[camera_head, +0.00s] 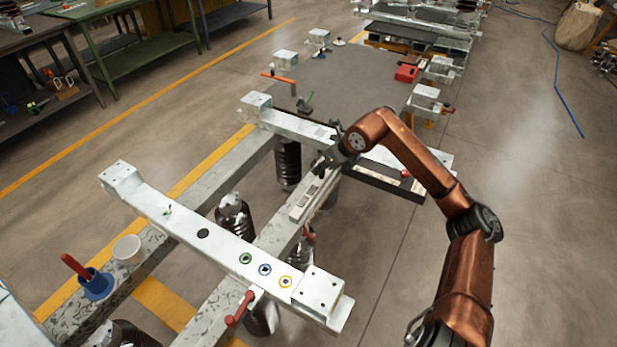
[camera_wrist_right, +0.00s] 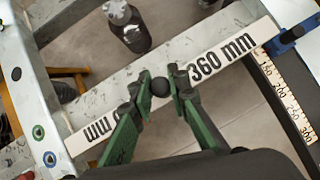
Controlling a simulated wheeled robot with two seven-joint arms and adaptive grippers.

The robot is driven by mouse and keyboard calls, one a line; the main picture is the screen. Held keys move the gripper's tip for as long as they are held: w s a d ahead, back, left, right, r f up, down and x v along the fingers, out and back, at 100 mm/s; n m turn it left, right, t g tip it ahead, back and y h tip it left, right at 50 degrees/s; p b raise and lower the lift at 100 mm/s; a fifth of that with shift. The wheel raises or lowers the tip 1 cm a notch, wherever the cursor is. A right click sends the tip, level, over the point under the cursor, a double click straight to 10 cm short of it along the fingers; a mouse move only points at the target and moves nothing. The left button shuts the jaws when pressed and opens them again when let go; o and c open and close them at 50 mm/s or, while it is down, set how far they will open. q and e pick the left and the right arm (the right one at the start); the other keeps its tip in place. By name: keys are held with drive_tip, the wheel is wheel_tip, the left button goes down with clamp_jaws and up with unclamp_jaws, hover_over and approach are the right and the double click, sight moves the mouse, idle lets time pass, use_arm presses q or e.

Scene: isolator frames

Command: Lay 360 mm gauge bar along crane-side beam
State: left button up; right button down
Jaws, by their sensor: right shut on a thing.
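The white gauge bar (camera_wrist_right: 222,60), marked "360 mm", lies lengthwise over a mottled grey beam (camera_wrist_right: 125,80) in the wrist view. In the head view the bar (camera_head: 309,198) lines up with the right long beam (camera_head: 272,240) of the frame, between the two white cross beams. My right gripper (camera_wrist_right: 160,88) is shut on the bar's dark round knob at mid-length; in the head view the gripper (camera_head: 326,162) is partly hidden by its arm. I cannot tell whether the bar touches the beam. My left gripper is not in view.
The near cross beam (camera_head: 205,236) carries coloured rings. A numbered scale (camera_wrist_right: 287,98) and a blue part (camera_wrist_right: 285,41) are near the bar's right end. Dark insulators stand below.

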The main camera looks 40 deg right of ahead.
drive_tip(key=w+d+f+b, duration=0.1)
drive_tip(key=w+f, duration=0.1)
drive_tip(key=f, duration=0.1)
drive_tip(key=w+d+f+b, duration=0.2)
drive_tip(key=w+f, duration=0.1)
drive_tip(key=f, duration=0.1)
drive_tip(key=w+d+f+b, duration=0.1)
drive_tip(key=w+f+b, duration=0.1)
drive_tip(key=w+f, duration=0.1)
drive_tip(key=shift+w+d+f, duration=0.1)
drive_tip(key=shift+d+f, duration=0.25)
drive_tip(key=shift+f, duration=0.15)
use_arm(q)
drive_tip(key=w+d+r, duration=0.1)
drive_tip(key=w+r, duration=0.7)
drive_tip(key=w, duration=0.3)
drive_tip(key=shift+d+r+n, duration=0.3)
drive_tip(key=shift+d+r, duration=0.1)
use_arm(e)
drive_tip(key=c, duration=1.8)
unclamp_jaws()
drive_tip(key=shift+c, duration=0.2)
